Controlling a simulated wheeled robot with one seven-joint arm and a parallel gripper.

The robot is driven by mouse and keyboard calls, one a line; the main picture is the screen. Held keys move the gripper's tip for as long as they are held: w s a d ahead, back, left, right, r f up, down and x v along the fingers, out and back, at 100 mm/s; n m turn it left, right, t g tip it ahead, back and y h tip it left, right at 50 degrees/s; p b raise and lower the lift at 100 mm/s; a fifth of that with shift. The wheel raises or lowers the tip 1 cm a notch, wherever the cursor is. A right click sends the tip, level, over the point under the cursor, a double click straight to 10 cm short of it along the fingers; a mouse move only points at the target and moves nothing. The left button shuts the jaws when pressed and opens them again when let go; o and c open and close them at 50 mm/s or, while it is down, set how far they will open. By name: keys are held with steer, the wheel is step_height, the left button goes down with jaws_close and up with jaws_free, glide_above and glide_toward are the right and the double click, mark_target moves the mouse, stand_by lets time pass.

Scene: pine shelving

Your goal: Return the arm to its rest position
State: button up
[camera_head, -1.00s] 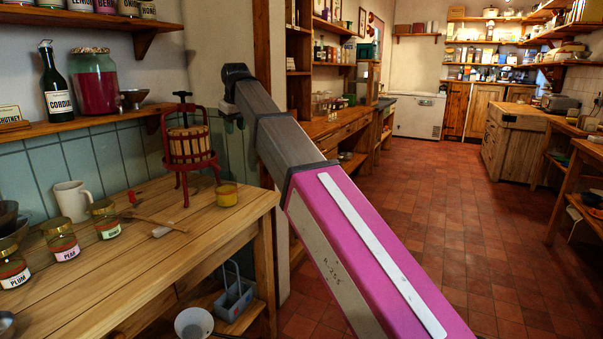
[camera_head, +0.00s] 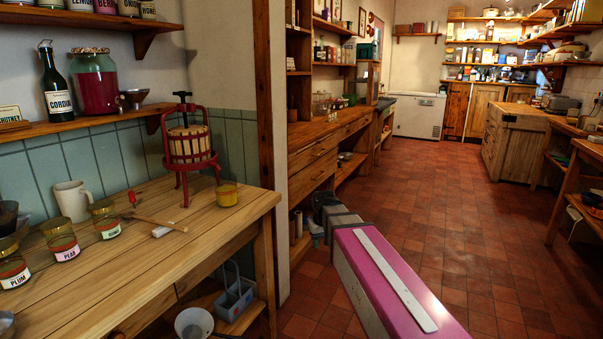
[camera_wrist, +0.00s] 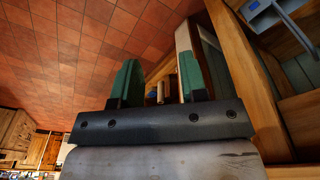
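My arm (camera_head: 385,285), with its magenta and grey link, is low at the bottom centre of the head view, over the tiled floor to the right of the wooden worktable. Its far end points away from me. My gripper's fingers cannot be made out in the head view. In the wrist view my gripper (camera_wrist: 160,80) shows two green fingers spread well apart. Nothing is held between them; only distant shelving and floor show through the gap.
The worktable (camera_head: 150,250) stands at the left, bearing a red fruit press (camera_head: 190,145), a white mug (camera_head: 72,200), a yellow pot (camera_head: 226,194) and labelled jars. A blue caddy (camera_head: 235,295) sits below it. Red tiled floor (camera_head: 430,200) lies open to the right.

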steer(key=s+d+f+m+g, duration=0.1)
steer(key=s+d+f+m, duration=0.2)
steer(key=s+d+f, duration=0.8)
step_height(320, 180, down, 2)
steer(key=s, duration=0.2)
steer(key=shift+s+d+f, duration=0.15)
steer(key=shift+s+d, duration=0.2)
